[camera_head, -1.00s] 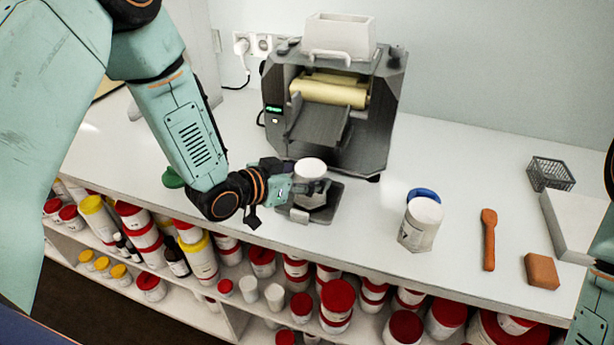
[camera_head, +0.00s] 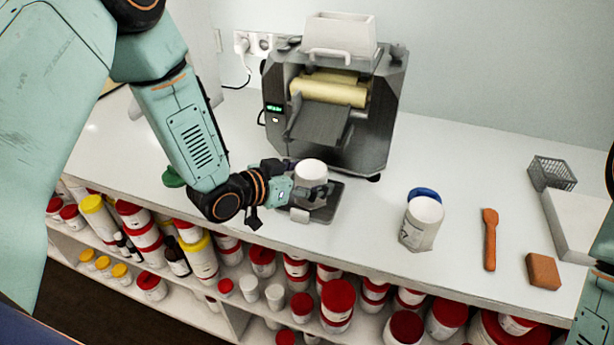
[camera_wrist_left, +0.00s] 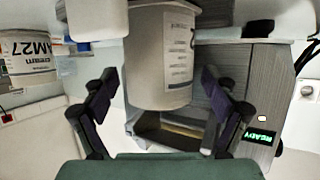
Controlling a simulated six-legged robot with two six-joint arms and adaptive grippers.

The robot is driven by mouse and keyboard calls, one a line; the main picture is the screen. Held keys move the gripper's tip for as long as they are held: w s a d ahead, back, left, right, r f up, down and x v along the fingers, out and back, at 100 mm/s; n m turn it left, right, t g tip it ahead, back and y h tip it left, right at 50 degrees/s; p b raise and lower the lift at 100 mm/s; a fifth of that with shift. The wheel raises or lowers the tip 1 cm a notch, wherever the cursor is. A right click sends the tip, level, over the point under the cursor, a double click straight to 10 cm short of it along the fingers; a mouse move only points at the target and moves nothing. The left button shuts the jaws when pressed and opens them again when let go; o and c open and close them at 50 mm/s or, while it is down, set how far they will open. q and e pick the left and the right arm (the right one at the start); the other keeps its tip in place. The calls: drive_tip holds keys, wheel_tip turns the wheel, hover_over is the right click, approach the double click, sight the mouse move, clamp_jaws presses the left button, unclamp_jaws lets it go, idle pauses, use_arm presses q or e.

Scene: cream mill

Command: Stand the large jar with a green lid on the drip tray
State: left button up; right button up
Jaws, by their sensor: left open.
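A white jar (camera_head: 311,171) is between the fingers of my left gripper (camera_head: 303,185), over the dark drip tray (camera_head: 326,213) in front of the mill. My fingers hide its foot, so I cannot tell whether it touches the tray. In the left wrist view the labelled jar (camera_wrist_left: 163,60) shows between my open fingers (camera_wrist_left: 158,103), with a gap on each side. A green lid (camera_head: 172,177) shows on the worktop at the left, partly hidden by my arm. No lid shows on the jar in my gripper. My right gripper is out of view.
The mill (camera_head: 335,95) stands right behind the tray. A second white jar (camera_head: 418,232) stands to the right, with a blue lid (camera_head: 425,194) behind it. Further right lie an orange spatula (camera_head: 490,240), an orange block (camera_head: 542,271) and a grey basket (camera_head: 552,173).

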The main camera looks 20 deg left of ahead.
use_arm(q)
drive_tip(key=shift+s+a+r, duration=0.15)
drive_tip(key=shift+r, duration=0.15)
drive_tip(key=p+v, duration=0.1)
drive_tip(key=v, duration=0.6)
drive_tip(key=shift+s+a+r, duration=0.15)
drive_tip(key=shift+s+a, duration=0.05)
drive_tip(key=shift+p+v, duration=1.1)
drive_tip(key=shift+v, duration=0.85)
drive_tip(key=shift+s, duration=0.1)
